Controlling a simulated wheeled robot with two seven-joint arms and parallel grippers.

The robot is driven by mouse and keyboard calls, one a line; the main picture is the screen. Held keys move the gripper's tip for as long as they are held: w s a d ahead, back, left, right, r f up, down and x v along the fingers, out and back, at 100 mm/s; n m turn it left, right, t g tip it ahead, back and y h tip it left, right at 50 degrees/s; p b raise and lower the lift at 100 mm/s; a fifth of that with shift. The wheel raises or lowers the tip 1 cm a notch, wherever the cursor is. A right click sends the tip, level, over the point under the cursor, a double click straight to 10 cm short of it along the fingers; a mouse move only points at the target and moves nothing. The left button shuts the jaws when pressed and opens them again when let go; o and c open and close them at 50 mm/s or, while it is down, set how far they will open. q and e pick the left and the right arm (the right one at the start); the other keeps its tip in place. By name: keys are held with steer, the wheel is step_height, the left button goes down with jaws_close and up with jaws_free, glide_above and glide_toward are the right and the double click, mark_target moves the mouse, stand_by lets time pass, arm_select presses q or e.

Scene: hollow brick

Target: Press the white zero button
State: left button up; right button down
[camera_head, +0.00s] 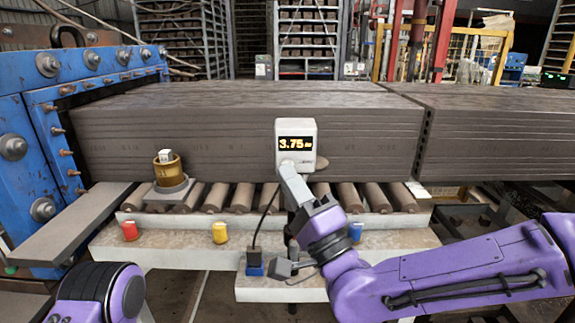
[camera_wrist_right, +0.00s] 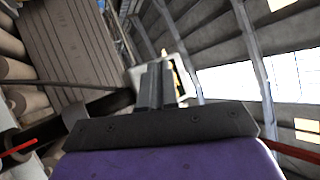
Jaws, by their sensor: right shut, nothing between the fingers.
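A white display unit (camera_head: 308,130) stands upright in front of the clay column, its screen reading about 3.75 in orange digits. My right gripper (camera_head: 286,168) is shut and empty, its fingertips at the lower left of the unit's face. I cannot tell whether they touch it. The white zero button cannot be made out; the fingertips cover that part of the face. In the right wrist view the closed fingers (camera_wrist_right: 155,85) point at the display unit (camera_wrist_right: 184,82), which is partly hidden behind them. Of my left arm only a purple link shows at the lower left; its gripper is out of view.
A brass-coloured cup (camera_head: 168,172) with a white piece on top stands on a grey base at left. Red (camera_head: 130,231), yellow (camera_head: 220,233) and blue (camera_head: 356,232) blocks sit along the ledge. Rollers (camera_head: 240,197) lie under the clay column (camera_head: 180,125). A blue machine (camera_head: 30,100) stands at left.

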steer(key=shift+w, duration=0.1)
steer(key=shift+w, duration=0.3)
steer(key=shift+w, duration=0.4)
stand_by(0.5)
stand_by(0.4)
steer(key=shift+s+b, duration=0.45)
steer(key=shift+s, duration=0.4)
steer(key=s+b, duration=0.1)
steer(key=s, duration=0.4)
